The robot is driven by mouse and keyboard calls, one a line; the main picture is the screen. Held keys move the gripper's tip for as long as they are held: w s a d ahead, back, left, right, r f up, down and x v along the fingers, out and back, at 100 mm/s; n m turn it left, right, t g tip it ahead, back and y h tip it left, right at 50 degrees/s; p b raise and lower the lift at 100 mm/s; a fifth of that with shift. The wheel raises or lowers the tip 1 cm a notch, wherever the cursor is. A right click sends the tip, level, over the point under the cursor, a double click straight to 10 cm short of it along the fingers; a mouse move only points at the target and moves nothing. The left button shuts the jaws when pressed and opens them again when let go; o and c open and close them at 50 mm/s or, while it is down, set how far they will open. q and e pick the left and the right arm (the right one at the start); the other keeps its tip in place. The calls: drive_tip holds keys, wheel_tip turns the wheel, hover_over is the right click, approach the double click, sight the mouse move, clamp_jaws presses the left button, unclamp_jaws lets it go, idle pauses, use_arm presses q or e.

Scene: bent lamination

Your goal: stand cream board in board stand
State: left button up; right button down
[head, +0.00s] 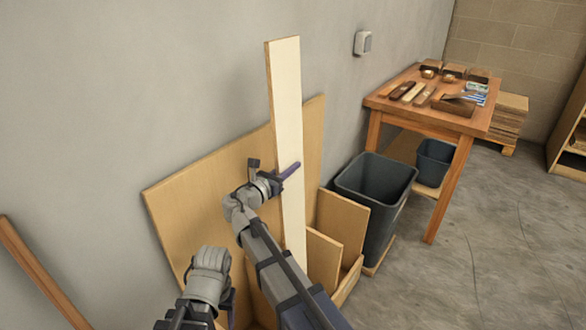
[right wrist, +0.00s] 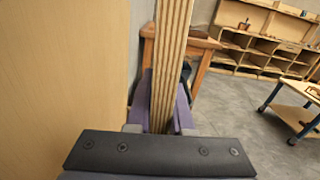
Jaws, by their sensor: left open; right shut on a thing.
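The cream board (head: 286,130) is long and narrow and stands nearly upright in the head view, tilted slightly. My right gripper (head: 284,176) is shut on it around mid-height. In the right wrist view the layered edge of the cream board (right wrist: 170,65) runs up between the purple fingers of my right gripper (right wrist: 162,105). The board stand (head: 347,284) is a low wooden box against the wall, with several boards in it. My arm hides the cream board's lower end, so I cannot tell whether it touches the stand. My left gripper (head: 228,306) is low at the left, open and empty.
Large tan panels (head: 195,190) lean on the wall behind the cream board. A dark bin (head: 376,190) stands right of the stand. A wooden table (head: 432,105) with tools is farther back. Open concrete floor (head: 490,230) lies to the right.

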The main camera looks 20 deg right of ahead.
drive_tip(key=shift+r, duration=0.1)
drive_tip(key=c, duration=1)
unclamp_jaws()
drive_tip(key=shift+o, duration=1.4)
drive_tip(key=shift+a, duration=0.1)
